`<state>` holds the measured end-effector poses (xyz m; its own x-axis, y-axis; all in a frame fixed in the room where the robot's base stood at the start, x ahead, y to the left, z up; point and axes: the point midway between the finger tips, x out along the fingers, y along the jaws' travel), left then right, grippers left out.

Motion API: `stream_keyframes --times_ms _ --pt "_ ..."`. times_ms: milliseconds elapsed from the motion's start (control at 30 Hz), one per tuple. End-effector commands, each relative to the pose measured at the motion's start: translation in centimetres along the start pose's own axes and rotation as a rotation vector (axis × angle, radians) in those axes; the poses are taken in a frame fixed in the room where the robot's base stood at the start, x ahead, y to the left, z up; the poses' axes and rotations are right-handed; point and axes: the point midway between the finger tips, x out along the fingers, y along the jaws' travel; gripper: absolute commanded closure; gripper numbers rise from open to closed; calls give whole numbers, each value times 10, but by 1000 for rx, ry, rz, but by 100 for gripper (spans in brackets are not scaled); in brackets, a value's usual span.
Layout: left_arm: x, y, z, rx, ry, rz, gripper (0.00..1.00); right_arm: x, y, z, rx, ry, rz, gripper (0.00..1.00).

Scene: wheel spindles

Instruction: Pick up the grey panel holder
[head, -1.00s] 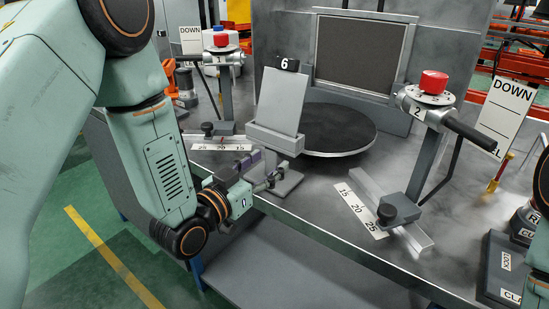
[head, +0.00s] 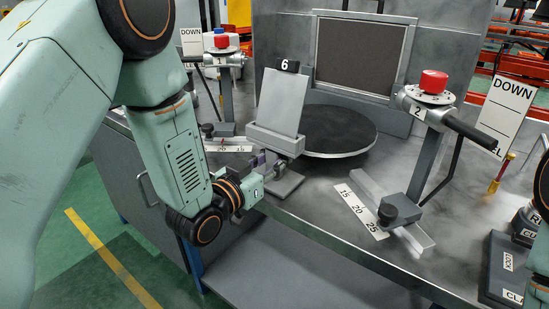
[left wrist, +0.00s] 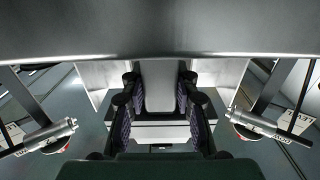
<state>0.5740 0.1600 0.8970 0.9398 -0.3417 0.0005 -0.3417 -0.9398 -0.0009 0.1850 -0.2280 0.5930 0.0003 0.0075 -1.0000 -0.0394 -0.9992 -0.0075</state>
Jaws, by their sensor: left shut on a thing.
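The grey panel holder (head: 273,140) stands near the front edge of the workbench, with a flat grey panel (head: 282,100) upright in it and a black tag marked 6 on top. My left gripper (head: 262,163) reaches it from the front left, low on its near side. In the left wrist view the two dark fingers (left wrist: 160,108) are shut on a grey upright part of the holder (left wrist: 158,85). The contact itself is partly hidden in the head view. My right gripper is not in view.
A dark round turntable (head: 335,130) lies just behind the holder. Spindle stands with red knobs are at the left (head: 221,42) and right (head: 433,82), each with a slide and scale. A lever box (head: 505,265) sits at the right edge.

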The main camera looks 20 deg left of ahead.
Motion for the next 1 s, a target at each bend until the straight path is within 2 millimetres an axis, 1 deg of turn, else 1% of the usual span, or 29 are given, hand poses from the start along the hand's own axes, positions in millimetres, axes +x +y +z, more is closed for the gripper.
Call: stream_keyframes --times_ms 33,167,533,600,667,733,900,1000 --pt "0 0 0 -1 0 -1 89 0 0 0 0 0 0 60" --pt "0 0 0 -1 -1 -1 100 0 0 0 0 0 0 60" --pt "0 0 -1 0 3 -1 100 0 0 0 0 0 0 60" --pt "0 0 -4 0 4 -1 100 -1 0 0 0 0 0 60" --pt "0 -1 -11 1 5 -1 100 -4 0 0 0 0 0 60" --pt "0 -1 -22 1 6 -1 100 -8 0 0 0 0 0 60" --pt "0 -1 -57 1 8 -1 100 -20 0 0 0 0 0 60" --pt "0 -1 -74 1 7 -1 100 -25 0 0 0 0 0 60"
